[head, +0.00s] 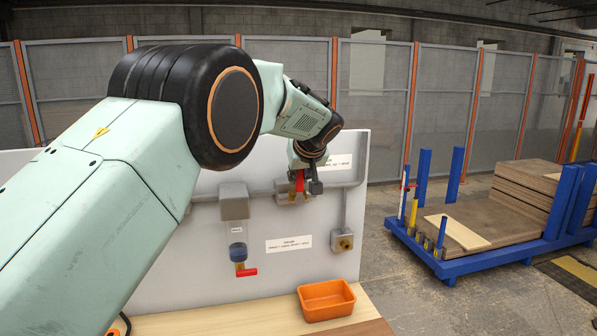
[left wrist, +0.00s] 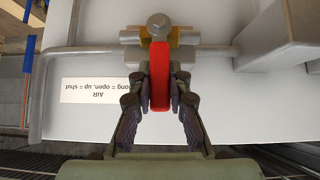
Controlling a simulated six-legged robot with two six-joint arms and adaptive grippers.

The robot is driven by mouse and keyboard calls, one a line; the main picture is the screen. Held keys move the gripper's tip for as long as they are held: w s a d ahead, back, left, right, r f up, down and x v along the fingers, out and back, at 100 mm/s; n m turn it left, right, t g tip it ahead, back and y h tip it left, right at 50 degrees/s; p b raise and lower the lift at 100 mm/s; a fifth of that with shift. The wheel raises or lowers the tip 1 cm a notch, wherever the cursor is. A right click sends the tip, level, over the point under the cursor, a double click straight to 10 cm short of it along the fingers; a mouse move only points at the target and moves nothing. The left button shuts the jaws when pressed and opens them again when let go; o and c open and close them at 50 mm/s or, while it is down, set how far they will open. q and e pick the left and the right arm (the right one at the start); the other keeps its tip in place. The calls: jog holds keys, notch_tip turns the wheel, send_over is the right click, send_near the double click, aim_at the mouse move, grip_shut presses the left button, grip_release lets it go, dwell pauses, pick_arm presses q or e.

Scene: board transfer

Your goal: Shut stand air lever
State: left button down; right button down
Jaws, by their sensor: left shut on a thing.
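The red air lever (left wrist: 160,76) sits on a brass-coloured valve body with a grey bolt head, on a grey pipe (left wrist: 85,52). In the left wrist view the lever stands square across the pipe, on the side of the air label (left wrist: 98,91), which reads upside down. In the head view the lever (head: 299,181) shows upright on the white panel (head: 210,265), partly hidden by my gripper. My left gripper (left wrist: 160,98) is shut on the lever, one finger on each side. My right gripper is not in view.
Below on the panel hangs a clear bowl with a blue band (head: 237,252) and a small red handle (head: 247,272). An orange tray (head: 326,300) stands on the wooden bench (head: 240,318). A blue cart (head: 470,266) with stacked boards is at the right.

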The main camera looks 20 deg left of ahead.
pick_arm(q)
jog(key=shift+w+d+r, duration=0.1)
jog(key=shift+w+r, duration=0.05)
jog(key=shift+r, duration=0.1)
dwell(0.3)
jog(key=c, duration=1.2)
grip_release()
jog(key=shift+f, duration=0.2)
jog(key=v, duration=1.2)
jog(key=shift+w+d, duration=0.1)
jog(key=shift+d, duration=0.05)
jog(key=shift+d+f, duration=0.1)
